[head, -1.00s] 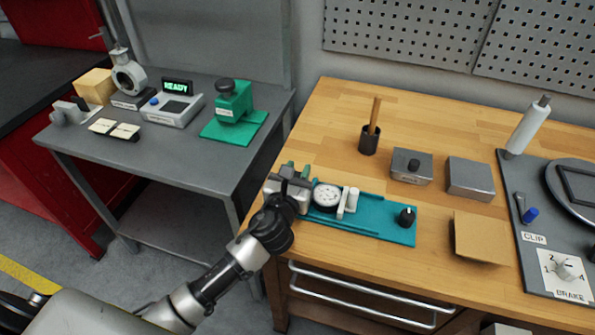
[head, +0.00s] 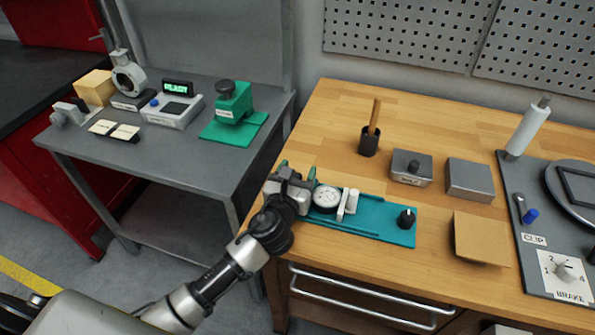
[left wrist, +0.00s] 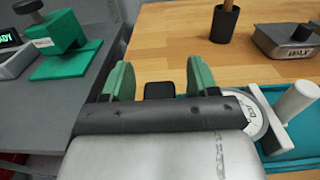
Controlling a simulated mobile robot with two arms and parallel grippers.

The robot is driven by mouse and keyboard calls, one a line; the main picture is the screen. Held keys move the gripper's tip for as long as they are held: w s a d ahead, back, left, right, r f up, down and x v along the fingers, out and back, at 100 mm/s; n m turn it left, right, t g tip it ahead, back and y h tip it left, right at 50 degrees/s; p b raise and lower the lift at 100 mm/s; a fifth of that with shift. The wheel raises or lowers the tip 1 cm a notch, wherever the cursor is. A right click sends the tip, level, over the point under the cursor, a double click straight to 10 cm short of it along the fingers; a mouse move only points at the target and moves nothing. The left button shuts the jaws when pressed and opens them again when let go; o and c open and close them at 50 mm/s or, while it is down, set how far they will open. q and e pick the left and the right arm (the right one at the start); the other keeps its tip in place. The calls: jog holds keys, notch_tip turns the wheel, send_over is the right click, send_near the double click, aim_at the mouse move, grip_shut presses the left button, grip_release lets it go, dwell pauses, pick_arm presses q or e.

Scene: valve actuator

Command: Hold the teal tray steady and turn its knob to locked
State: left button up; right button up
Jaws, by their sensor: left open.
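The teal tray (head: 385,235) lies on the wooden bench near its front left corner. It carries a white round dial (head: 327,198), a white upright post (head: 351,201) and, at its right end, a black knob (head: 406,218) with a white mark. My left gripper (head: 288,172) is over the tray's left end and hides that end. In the left wrist view its two green fingers (left wrist: 160,80) stand apart, with a small black block (left wrist: 160,91) between them; I cannot tell whether it touches them. The tray (left wrist: 298,162) shows there at the right. My right gripper is not in view.
Behind the tray are a dark cup with a stick (head: 369,143) and two grey boxes (head: 411,167). A brown board (head: 480,238) lies right of the tray. A grey panel (head: 530,255) is at the far right. A lower grey table (head: 170,165) with devices stands left.

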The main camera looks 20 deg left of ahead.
pick_arm(q)
jog(key=s, duration=1.2)
